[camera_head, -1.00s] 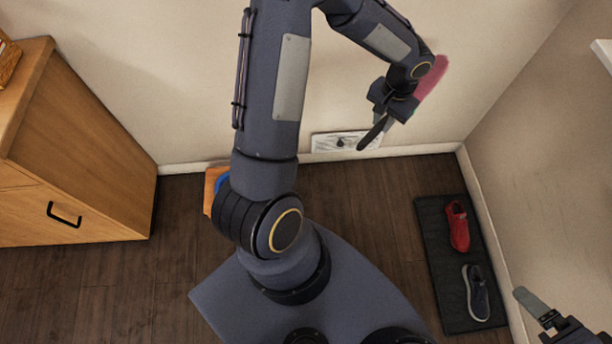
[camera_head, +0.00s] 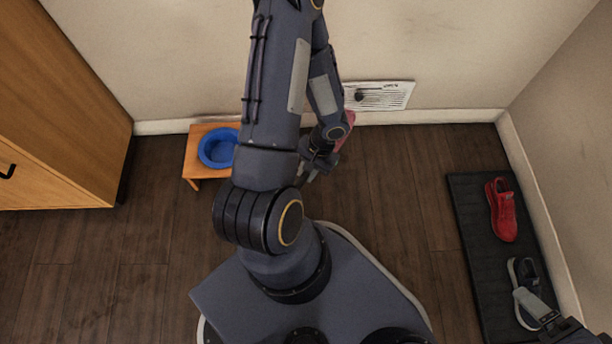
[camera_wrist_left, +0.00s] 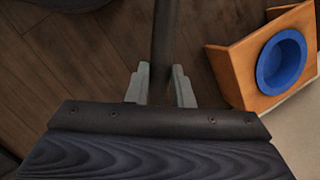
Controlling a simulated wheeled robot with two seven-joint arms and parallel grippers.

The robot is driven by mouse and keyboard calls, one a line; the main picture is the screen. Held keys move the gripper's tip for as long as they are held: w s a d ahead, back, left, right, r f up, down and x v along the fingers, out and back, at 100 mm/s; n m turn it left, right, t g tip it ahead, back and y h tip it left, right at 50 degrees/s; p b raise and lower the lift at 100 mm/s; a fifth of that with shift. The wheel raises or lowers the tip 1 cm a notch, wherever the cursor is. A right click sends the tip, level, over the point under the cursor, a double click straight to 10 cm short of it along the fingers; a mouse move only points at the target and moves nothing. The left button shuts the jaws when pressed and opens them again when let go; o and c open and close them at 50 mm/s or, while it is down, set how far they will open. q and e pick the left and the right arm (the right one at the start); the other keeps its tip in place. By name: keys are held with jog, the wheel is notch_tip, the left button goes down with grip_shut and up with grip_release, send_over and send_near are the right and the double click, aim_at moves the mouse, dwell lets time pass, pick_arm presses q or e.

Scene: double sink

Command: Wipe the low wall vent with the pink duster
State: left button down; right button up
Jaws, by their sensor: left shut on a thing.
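The low wall vent (camera_head: 385,97) is a white slatted panel with a dark knob, low on the back wall just above the baseboard. My left gripper (camera_head: 308,174) is left of and below the vent in the head view. In the left wrist view its fingers (camera_wrist_left: 160,85) are closed on a dark handle (camera_wrist_left: 165,40). The pink duster head (camera_head: 346,130) shows partly behind my left wrist, just below the vent's left end; whether it touches the wall is unclear. My right gripper (camera_head: 532,304) is at the lower right, over a grey shoe; its opening is unclear.
A small wooden stool (camera_head: 194,160) with a blue bowl (camera_head: 217,148) stands by the wall, left of my arm; it also shows in the left wrist view. A wooden cabinet (camera_head: 70,100) is at left. A dark mat (camera_head: 470,220) with a red shoe (camera_head: 503,208) lies at right.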

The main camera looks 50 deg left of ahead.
pick_arm(q)
jog(key=shift+s+f, duration=0.15)
jog(key=shift+f, duration=0.25)
jog(key=shift+w+a+r+p, duration=0.2)
jog(key=shift+w+a+p, duration=0.1)
jog(key=shift+a+p, duration=0.2)
jog(key=shift+w+a+f+p, duration=0.1)
jog(key=shift+w+a+p, duration=1)
jog(key=shift+w+a, duration=0.6)
jog(key=shift+w+a, duration=0.25)
jog(key=shift+a, duration=0.3)
jog(key=w+d+b, duration=0.4)
jog(key=w+d, duration=0.6)
jog(key=w, duration=0.3)
jog(key=shift+d, duration=0.4)
jog(key=shift+s, duration=0.15)
